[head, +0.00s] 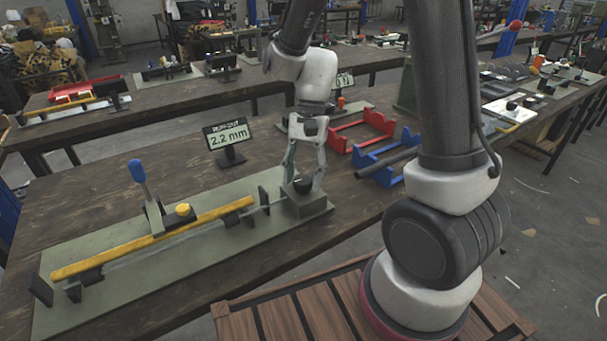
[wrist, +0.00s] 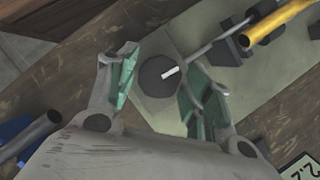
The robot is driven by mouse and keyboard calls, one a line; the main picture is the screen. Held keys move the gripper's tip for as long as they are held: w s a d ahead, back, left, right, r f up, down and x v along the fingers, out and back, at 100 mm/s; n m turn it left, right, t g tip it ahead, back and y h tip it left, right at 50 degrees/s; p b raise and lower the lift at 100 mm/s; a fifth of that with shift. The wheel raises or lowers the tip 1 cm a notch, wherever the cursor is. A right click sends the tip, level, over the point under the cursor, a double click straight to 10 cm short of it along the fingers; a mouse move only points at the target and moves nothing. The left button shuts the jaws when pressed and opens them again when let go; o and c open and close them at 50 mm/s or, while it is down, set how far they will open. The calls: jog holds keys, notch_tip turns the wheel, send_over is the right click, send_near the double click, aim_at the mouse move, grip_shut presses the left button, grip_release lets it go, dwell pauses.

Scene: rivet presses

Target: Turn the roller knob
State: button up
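The roller knob (wrist: 157,78) is a dark round knob with a white mark that points right and slightly up in the wrist view. In the head view the knob (head: 302,186) sits on a grey block at the right end of a pale green plate (head: 215,258). My gripper (head: 304,178) points down over it, a finger on either side. In the wrist view my gripper (wrist: 160,70) is open, with green-padded fingers left and right of the knob. Small gaps seem to show between pads and knob. Whether either pad touches lower down is hidden.
A yellow bar (head: 150,240), a blue-handled lever (head: 145,190) and a yellow knob (head: 183,209) lie along the plate to the left. A display reading 2.2 mm (head: 227,135) stands behind. Red (head: 360,130) and blue (head: 385,160) cradles stand to the right.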

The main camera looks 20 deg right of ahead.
jog(key=c, duration=0.5)
jog(key=n+h, duration=0.1)
jog(key=n, duration=0.2)
jog(key=o, duration=1)
jog(key=shift+g, duration=0.3)
jog(key=shift+w, duration=0.1)
jog(key=v, duration=1.2)
